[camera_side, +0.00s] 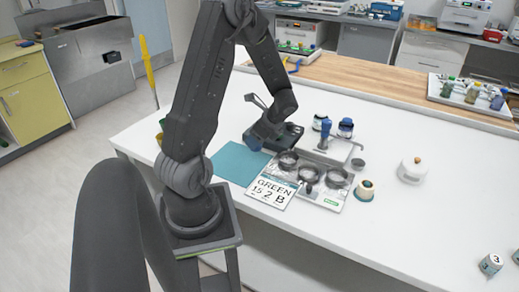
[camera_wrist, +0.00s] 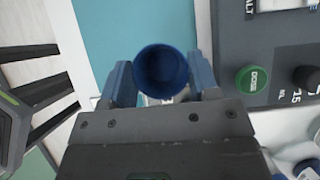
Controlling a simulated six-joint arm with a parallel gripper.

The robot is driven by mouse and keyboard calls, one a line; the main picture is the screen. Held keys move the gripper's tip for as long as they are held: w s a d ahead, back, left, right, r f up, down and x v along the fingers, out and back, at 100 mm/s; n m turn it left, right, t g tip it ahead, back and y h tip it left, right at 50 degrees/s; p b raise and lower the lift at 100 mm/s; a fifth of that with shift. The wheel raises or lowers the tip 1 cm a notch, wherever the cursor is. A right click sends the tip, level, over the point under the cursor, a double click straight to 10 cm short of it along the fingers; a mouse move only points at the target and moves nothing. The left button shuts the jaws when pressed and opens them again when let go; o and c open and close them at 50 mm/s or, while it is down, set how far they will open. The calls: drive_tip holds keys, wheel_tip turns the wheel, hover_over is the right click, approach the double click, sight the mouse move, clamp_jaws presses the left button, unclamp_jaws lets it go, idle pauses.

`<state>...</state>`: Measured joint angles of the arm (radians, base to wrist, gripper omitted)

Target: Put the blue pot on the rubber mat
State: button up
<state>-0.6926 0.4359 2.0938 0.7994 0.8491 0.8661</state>
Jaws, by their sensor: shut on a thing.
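The blue pot (camera_wrist: 163,70) is between the two fingers of my gripper (camera_wrist: 161,82) in the wrist view, its round open mouth facing the camera. My gripper is shut on it. In the side view, my gripper (camera_side: 262,138) is low at the far right corner of the teal rubber mat (camera_side: 236,163), and a small blue part of the pot (camera_side: 253,144) shows beneath it. The mat (camera_wrist: 120,25) shows behind the pot in the wrist view. I cannot tell whether the pot touches the mat or is held above it.
A white lidded pot (camera_side: 412,170) stands farther right. The mat's visible surface is bare.

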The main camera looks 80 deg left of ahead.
sight(260, 149)
drive_tip(key=shift+w+d+f, duration=0.1)
drive_tip(key=shift+w+f, duration=0.4)
drive_tip(key=shift+f, duration=1.8)
drive_tip(key=shift+f, duration=0.15)
drive_tip(key=o, duration=0.9)
